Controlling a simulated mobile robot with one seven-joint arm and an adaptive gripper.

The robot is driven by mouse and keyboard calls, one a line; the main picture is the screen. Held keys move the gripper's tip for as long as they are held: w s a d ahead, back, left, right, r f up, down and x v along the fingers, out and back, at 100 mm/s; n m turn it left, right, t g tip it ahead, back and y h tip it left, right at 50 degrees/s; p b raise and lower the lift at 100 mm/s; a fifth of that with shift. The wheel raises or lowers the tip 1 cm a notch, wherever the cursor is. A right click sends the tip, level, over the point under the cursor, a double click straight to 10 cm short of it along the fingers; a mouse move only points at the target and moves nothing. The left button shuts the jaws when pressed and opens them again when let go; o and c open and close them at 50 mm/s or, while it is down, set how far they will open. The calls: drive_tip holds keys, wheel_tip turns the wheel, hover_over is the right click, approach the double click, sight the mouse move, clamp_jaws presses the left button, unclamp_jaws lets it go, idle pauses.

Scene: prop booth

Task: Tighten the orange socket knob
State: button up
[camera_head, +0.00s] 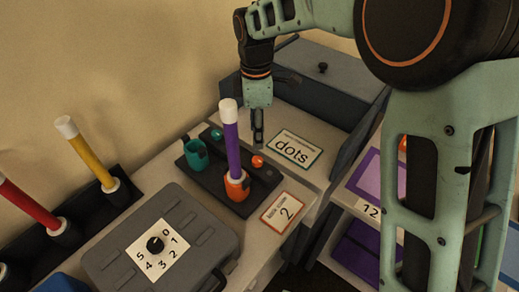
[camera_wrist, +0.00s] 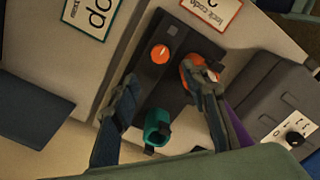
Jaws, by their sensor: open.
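The orange socket knob (camera_head: 257,161) is a small round knob on a black base (camera_head: 265,181), beside the orange socket (camera_head: 237,187). A purple stick with a white top (camera_head: 231,130) stands upright in that socket. My gripper (camera_head: 258,141) points down just above and behind the knob in the head view. In the wrist view the knob (camera_wrist: 160,54) shows a light slot mark and lies beyond the open, empty fingers (camera_wrist: 163,84), apart from them. The right finger partly covers the orange socket (camera_wrist: 190,66) there.
An empty teal socket (camera_head: 195,153) and teal knob (camera_head: 217,134) share the base. A grey case with a dial (camera_head: 190,220) is in front. Yellow (camera_head: 88,153) and red (camera_head: 28,205) sticks stand left.

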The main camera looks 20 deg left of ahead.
sight(257, 159)
wheel_tip(257, 159, down, 11)
drive_tip(key=shift+r, duration=0.2)
idle(0.3)
clamp_jaws()
